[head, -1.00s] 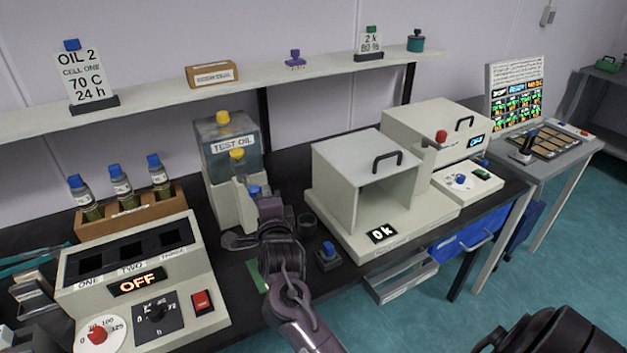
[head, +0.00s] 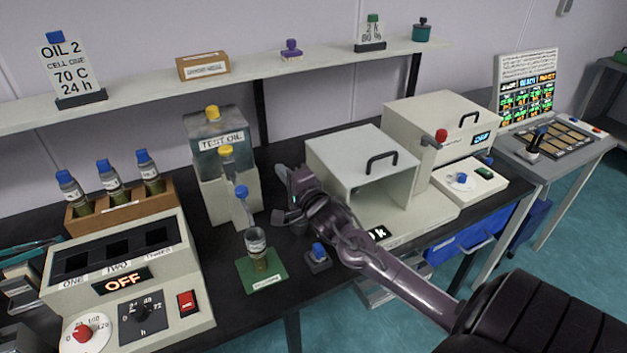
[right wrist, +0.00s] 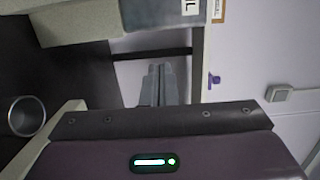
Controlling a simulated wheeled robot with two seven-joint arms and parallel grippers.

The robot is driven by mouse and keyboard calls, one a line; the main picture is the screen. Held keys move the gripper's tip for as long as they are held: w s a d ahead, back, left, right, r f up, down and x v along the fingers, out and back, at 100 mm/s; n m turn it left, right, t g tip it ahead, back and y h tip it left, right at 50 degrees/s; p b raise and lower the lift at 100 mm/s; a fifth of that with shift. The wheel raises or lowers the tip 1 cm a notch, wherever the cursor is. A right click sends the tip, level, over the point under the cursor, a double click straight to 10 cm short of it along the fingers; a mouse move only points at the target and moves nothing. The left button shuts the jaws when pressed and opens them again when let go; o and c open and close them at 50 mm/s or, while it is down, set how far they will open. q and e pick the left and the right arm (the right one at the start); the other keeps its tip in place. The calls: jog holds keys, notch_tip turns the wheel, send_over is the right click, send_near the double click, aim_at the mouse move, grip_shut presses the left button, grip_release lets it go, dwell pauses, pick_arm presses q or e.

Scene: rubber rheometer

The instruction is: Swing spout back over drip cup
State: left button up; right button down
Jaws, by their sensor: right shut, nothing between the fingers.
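The test oil dispenser (head: 224,190) stands at the back of the bench. My left gripper is out of view.
A small blue-knobbed stand (head: 318,256) is right of the mat. The open-fronted white box (head: 362,165) is just right of my gripper. The OFF heater block (head: 125,270) and a vial rack (head: 122,210) are at left.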

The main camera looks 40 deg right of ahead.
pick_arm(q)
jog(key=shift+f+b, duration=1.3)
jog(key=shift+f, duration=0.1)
pick_arm(e)
jog(key=s+d, duration=0.2)
jog(key=s, duration=0.7)
jog(key=shift+d, duration=0.25)
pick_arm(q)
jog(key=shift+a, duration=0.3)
pick_arm(e)
jog(key=shift+r, duration=0.1)
jog(key=shift+a, duration=0.1)
